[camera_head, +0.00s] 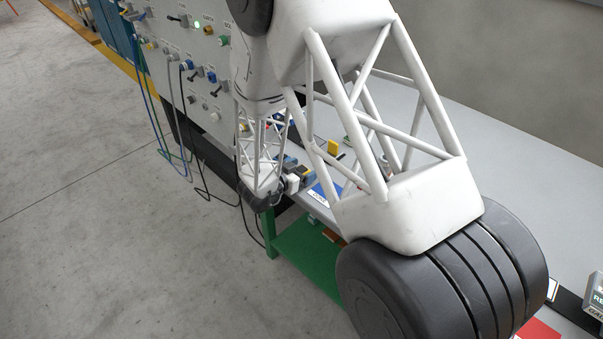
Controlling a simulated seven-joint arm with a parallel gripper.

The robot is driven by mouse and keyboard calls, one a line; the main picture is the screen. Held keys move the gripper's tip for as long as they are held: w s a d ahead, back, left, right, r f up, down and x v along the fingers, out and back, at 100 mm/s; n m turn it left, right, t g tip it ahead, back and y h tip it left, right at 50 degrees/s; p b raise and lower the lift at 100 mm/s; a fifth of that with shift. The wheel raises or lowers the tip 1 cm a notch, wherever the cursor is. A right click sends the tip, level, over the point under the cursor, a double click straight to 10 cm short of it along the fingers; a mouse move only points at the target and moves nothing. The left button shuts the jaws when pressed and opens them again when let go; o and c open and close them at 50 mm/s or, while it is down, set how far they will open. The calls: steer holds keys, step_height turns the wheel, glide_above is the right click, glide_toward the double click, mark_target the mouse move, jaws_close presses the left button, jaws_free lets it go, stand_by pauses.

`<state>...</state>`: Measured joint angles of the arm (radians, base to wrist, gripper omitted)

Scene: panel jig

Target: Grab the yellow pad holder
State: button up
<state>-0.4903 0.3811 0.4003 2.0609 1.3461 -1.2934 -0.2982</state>
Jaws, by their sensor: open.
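A small yellow block (334,147), which looks like the yellow pad holder, stands on the grey table, seen through the gap in my arm's white frame. The arm partly blocks the view around it. My gripper (291,184) is at the lower end of the arm, near the table's left edge, left of and nearer than the yellow block. It is small and partly hidden, so its fingers are hard to make out. It is open and apart from the yellow block.
A panel (205,55) with switches, plugs and hanging cables stands behind at the left. A blue labelled patch (324,193) lies near the table edge. A green shelf (305,252) is below.

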stand_by(0.4)
steer(key=c, duration=1.1)
steer(key=shift+r, duration=0.15)
step_height(320, 180, up, 28)
steer(key=shift+f, duration=0.15)
stand_by(0.4)
steer(key=shift+w, duration=0.1)
stand_by(0.4)
